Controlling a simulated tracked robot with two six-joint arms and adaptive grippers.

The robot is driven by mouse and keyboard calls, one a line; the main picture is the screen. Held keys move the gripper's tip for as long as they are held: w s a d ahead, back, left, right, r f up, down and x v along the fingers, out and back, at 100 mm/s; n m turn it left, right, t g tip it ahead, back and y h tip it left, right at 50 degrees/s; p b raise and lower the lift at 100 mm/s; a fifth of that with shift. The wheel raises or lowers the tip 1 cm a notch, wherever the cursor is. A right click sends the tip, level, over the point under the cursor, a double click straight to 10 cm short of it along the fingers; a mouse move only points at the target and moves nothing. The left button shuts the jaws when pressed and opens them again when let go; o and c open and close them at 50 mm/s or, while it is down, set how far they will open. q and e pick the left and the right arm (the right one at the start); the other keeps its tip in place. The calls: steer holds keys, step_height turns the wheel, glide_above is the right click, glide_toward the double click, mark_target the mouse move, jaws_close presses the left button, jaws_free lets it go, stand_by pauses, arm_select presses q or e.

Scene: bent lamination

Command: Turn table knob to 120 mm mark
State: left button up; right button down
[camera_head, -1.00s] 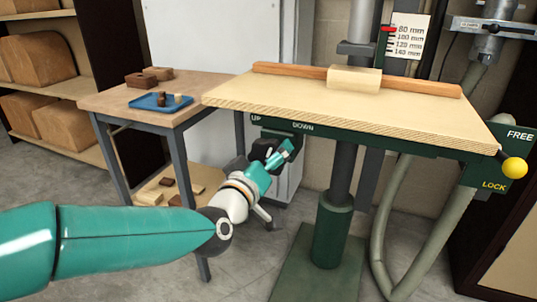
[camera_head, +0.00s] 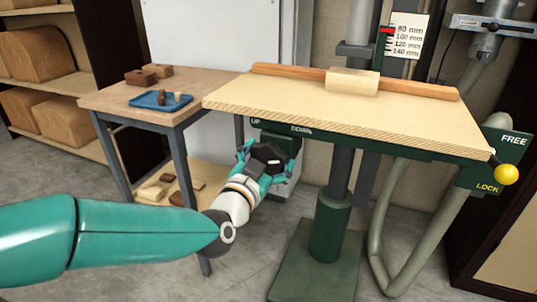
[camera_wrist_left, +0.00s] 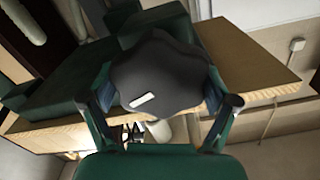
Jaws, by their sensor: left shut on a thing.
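The black lobed table knob (camera_head: 264,157) is under the table's front edge, by the UP and DOWN labels. My left gripper (camera_head: 259,163) has its fingers on opposite sides of it, shut on the knob. In the left wrist view the knob (camera_wrist_left: 160,75) shows a white mark pointing lower left, between the fingertips (camera_wrist_left: 160,98). The machine table (camera_head: 330,108) is pale wood on a green frame. Behind it, a white scale (camera_head: 407,38) reads 80 to 140 mm downward. The red pointer (camera_head: 387,31) is near the 80 mm label. My right gripper is not in view.
A yellow-balled lever (camera_head: 507,174) sits at the table's right corner, by FREE and LOCK labels. A wood block (camera_head: 351,82) rests against the fence on the table. A side bench (camera_head: 200,88) with a blue tray (camera_head: 150,98) stands left.

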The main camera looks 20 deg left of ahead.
arm_select(q)
steer(key=m, duration=0.3)
steer(key=m+p, duration=0.1)
steer(key=m, duration=0.1)
steer(key=shift+a+r+m, duration=0.1)
steer(key=shift+r+m, duration=0.3)
stand_by(1.1)
steer(key=o, duration=0.9)
steer(key=shift+w+a, duration=0.1)
